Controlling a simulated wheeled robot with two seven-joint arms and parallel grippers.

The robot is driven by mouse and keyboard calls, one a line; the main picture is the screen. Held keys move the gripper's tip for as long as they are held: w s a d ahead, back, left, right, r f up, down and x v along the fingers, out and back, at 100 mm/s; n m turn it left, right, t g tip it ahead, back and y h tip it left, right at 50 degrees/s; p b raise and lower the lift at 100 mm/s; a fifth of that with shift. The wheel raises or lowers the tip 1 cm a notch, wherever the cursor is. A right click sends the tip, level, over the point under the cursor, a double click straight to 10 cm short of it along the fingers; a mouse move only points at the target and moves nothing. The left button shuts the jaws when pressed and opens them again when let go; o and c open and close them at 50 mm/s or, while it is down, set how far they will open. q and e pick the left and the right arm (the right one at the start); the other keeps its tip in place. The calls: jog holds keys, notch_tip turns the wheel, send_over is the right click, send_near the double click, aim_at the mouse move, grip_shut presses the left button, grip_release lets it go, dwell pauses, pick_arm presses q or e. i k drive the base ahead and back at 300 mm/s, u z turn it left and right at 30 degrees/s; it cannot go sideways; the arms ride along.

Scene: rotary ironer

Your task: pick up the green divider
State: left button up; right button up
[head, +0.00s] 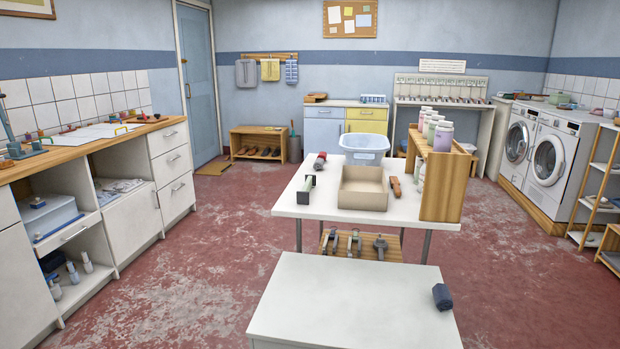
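I cannot pick out the green divider for certain. A small dark, greenish-black piece with square ends (306,190) stands at the left of the white table (285,207). A small green item (560,99) lies on top of the washing machines at the right; its shape is too small to tell. Several small coloured pieces lie on the left counter (60,155), too small to tell apart. Neither of my grippers is in view.
The white table also holds an open cardboard box (363,189), a pale blue basin (364,144) and a wooden rack (445,185). The red floor (200,270) is clear between the left counter and the tables.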

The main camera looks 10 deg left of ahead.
aim_at(302, 196)
jog(key=k, duration=1)
jog(key=u, duration=1.1)
jog(key=i, duration=6.85)
jog(key=z, duration=4.15)
jog(key=i, duration=1)
jog(key=u, duration=0.05)
